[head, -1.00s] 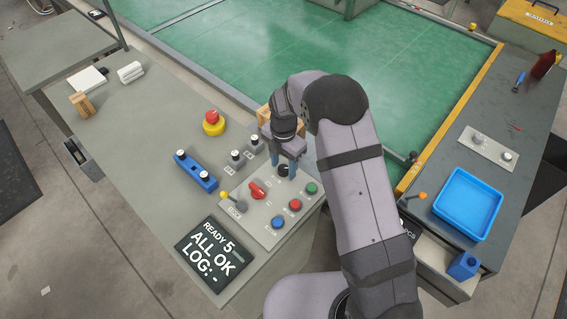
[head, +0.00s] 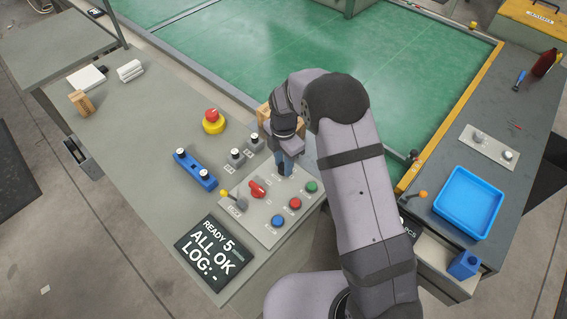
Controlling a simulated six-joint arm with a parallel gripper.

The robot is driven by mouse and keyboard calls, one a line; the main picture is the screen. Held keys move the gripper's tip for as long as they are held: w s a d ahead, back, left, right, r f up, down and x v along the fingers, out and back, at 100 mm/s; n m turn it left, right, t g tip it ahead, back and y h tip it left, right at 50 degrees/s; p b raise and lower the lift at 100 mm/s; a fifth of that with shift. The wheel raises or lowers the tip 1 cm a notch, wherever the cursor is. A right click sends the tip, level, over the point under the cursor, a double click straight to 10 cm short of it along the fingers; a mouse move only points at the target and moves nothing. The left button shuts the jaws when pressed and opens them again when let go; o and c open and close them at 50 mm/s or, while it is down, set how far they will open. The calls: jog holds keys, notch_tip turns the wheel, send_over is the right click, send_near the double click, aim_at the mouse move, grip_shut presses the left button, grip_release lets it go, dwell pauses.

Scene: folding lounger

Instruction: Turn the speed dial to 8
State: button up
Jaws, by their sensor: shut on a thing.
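My gripper (head: 283,168) points down at the far end of the grey control panel (head: 262,233). It is shut on the small black speed dial, which its fingers mostly hide. The dial's pointer and scale marks cannot be read here. The dark display (head: 215,255) at the table's near edge reads "READY 5", "ALL OK", "LOG:-".
On the panel near my gripper are a red switch (head: 257,188), a green button (head: 310,187), a red button (head: 295,203), a blue button (head: 278,221) and a lever (head: 238,202). A red emergency knob (head: 213,120) and a blue block (head: 195,171) stand left.

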jog(key=m, duration=0.6)
jog(key=shift+m+b, duration=0.4)
dwell(0.3)
jog(key=o, duration=1)
jog(key=shift+o, duration=0.2)
jog(key=shift+r, duration=0.1)
jog(key=shift+r+b, duration=1.05)
jog(key=shift+r, duration=2.6)
jog(key=s+d+m, duration=0.6)
jog(key=s+m, duration=0.3)
jog(key=s, duration=0.3)
jog(key=s+d+r+m, duration=0.1)
jog(key=s+d+m, duration=0.5)
jog(key=s+m, duration=0.3)
jog(key=s, duration=0.3)
jog(key=shift+s+r, duration=0.15)
